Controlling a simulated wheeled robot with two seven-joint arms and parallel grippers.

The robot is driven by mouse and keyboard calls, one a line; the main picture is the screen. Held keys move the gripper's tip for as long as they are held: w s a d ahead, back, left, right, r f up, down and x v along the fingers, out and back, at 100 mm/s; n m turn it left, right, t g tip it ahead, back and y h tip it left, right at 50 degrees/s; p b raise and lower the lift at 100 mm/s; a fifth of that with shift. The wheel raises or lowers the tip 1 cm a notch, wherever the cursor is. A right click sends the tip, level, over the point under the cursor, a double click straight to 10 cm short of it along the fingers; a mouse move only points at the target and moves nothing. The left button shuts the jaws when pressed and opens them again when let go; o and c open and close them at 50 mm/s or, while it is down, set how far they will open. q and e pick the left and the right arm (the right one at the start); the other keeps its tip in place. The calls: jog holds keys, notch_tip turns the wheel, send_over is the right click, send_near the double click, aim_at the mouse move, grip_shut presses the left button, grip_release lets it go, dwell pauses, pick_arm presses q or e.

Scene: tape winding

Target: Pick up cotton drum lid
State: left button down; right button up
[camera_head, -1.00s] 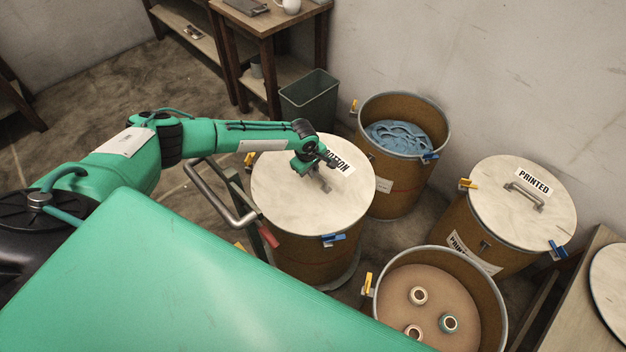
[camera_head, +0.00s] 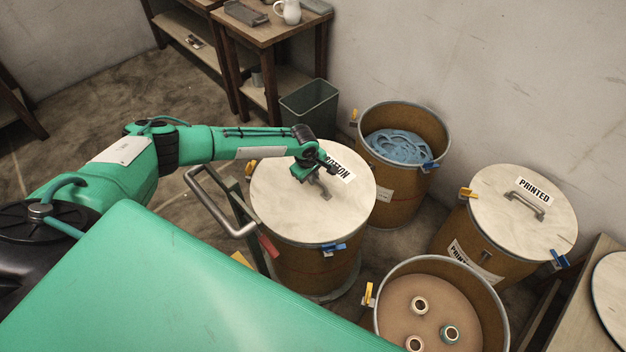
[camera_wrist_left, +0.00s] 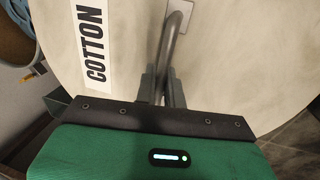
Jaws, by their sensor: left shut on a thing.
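The cotton drum lid (camera_head: 275,205) is a pale round disc with a COTTON label, lying on top of a brown drum (camera_head: 300,265). My left gripper (camera_head: 322,190) is over the lid's middle and shut on the metal handle. In the left wrist view the fingers (camera_wrist_left: 162,88) close around the handle bar (camera_wrist_left: 176,32), with the lid (camera_wrist_left: 235,50) filling the background. The label shows to the left of the fingers there. The lid appears to sit level on the drum's rim. My right gripper is not in view.
An open drum with blue material (camera_head: 400,147) stands behind. A drum with a PRINTED lid (camera_head: 500,225) stands at right. An open drum holding several spools (camera_head: 395,290) is in front. A bin (camera_head: 308,110) and a wooden table (camera_head: 265,28) stand behind; a trolley handle (camera_head: 215,200) is beside the cotton drum.

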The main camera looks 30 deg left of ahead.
pick_arm(q)
notch_tip(320, 180, up, 19)
jog(key=b, duration=0.1)
dwell(0.3)
jog(key=shift+f, duration=0.1)
dwell(0.6)
